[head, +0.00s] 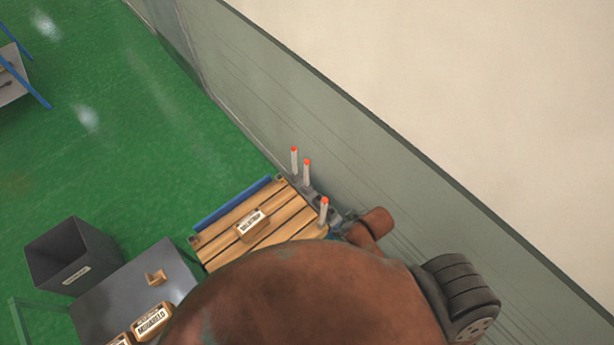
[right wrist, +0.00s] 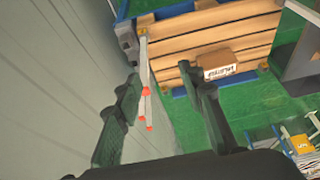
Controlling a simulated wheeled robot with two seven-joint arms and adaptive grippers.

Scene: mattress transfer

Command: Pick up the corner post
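Three pale corner posts with orange-red tips stand upright along the wall-side edge of the wooden pallet (head: 285,222) in the head view: a far post (head: 294,161), a middle post (head: 306,173) and a near post (head: 324,212). My right gripper (head: 345,222) is beside the near post, partly hidden by the arm. In the right wrist view the fingers of my right gripper (right wrist: 159,73) are apart, and the posts (right wrist: 144,70) show in the gap between them, closer to the left finger. No finger clearly touches a post. My left gripper is not in view.
A labelled box (head: 252,224) lies on the pallet. A grey wall (head: 420,180) runs close beside the posts. A dark grey bin (head: 70,255) and a grey table (head: 130,290) with boxes stand at left. Green floor (head: 120,130) is open beyond the pallet.

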